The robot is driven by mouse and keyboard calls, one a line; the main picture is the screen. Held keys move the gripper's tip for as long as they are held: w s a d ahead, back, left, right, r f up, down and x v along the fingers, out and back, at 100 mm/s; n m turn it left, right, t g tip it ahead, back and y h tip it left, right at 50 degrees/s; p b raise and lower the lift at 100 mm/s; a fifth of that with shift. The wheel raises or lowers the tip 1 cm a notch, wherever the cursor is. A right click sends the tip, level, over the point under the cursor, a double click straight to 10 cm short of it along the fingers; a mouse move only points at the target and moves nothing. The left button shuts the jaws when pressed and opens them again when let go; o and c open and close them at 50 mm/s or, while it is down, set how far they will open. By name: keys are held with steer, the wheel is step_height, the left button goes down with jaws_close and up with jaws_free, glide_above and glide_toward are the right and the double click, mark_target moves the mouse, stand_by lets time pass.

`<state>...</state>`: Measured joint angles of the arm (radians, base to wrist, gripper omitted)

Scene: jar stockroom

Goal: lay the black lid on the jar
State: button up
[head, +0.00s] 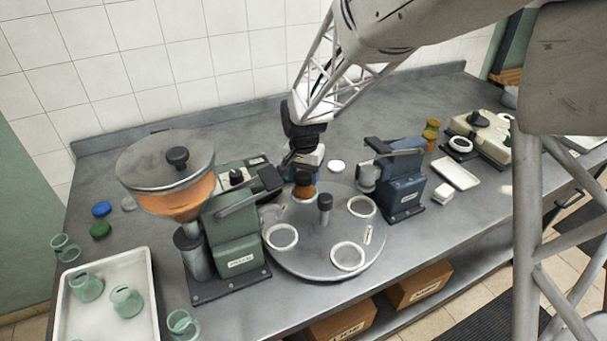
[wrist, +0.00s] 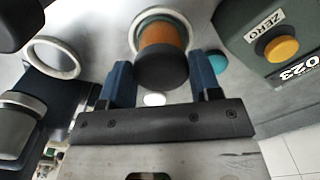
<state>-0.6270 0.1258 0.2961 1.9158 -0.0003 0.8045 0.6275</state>
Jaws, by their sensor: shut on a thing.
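My gripper (wrist: 162,78) has its two blue fingers on either side of the black lid (wrist: 162,70) and is shut on it. The jar (wrist: 162,34), with orange-brown contents, stands in a white ring on the round turntable, directly beyond the lid. The lid lines up with the jar's top; I cannot tell whether it touches or hangs just above. In the head view my gripper (head: 303,168) is over the jar (head: 304,193) at the back of the turntable (head: 325,265), and the lid is mostly hidden.
A green filling machine (head: 235,235) with a hopper stands left of the turntable, a blue machine (head: 400,180) right. Other white rings (head: 348,256) look empty. A white tray (head: 153,300) holds green glass jars. Blue (head: 102,208) and green (head: 100,230) lids lie at left.

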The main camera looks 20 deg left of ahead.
stand_by(0.4)
steer(key=o, duration=1)
steer(key=shift+c, duration=0.2)
steer(key=shift+o, duration=0.4)
steer(key=shift+o, duration=0.8)
steer(key=shift+r, duration=0.2)
steer(key=shift+r, duration=3.25)
steer(key=shift+r, duration=0.1)
